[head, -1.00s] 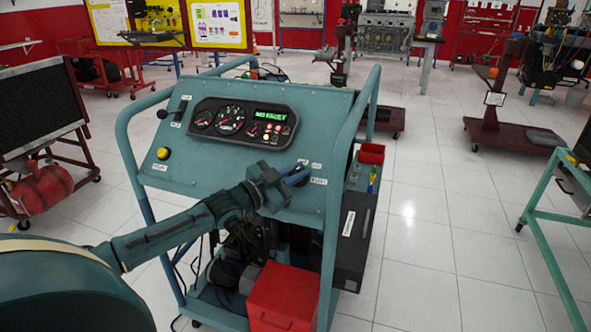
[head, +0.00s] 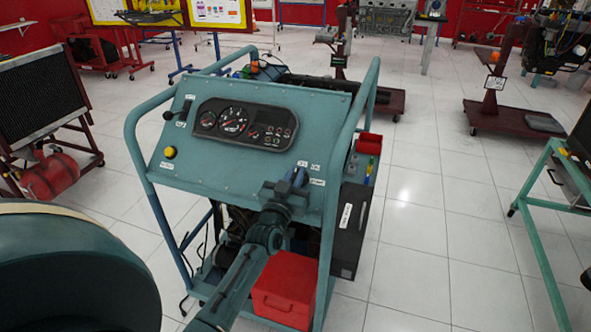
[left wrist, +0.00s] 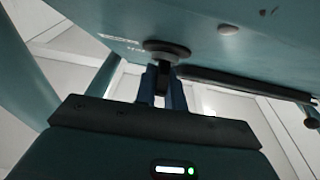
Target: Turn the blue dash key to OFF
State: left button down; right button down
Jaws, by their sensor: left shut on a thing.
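The blue key (head: 299,175) is at the panel's lower right, beside small white labels. My left gripper (head: 290,183) reaches it from below and is shut on it, covering much of it. In the left wrist view the gripper's jaws (left wrist: 164,88) meet a dark stem under the round key switch (left wrist: 166,50) on the panel. The label at the key's exact position cannot be read. My right gripper is not in view.
The trainer's tubular frame (head: 345,150) rises on both sides of the panel. A red toolbox (head: 285,290) sits low under my left arm. A black lever (head: 178,112) and a yellow button (head: 169,152) are at the panel's left.

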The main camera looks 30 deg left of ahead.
pick_arm(q)
jog(key=shift+r+n+y, duration=0.1)
jog(key=shift+n+y, duration=0.2)
jog(key=c, duration=1.5)
grip_release()
jog(key=v, duration=1.3)
jog(key=shift+s, duration=0.1)
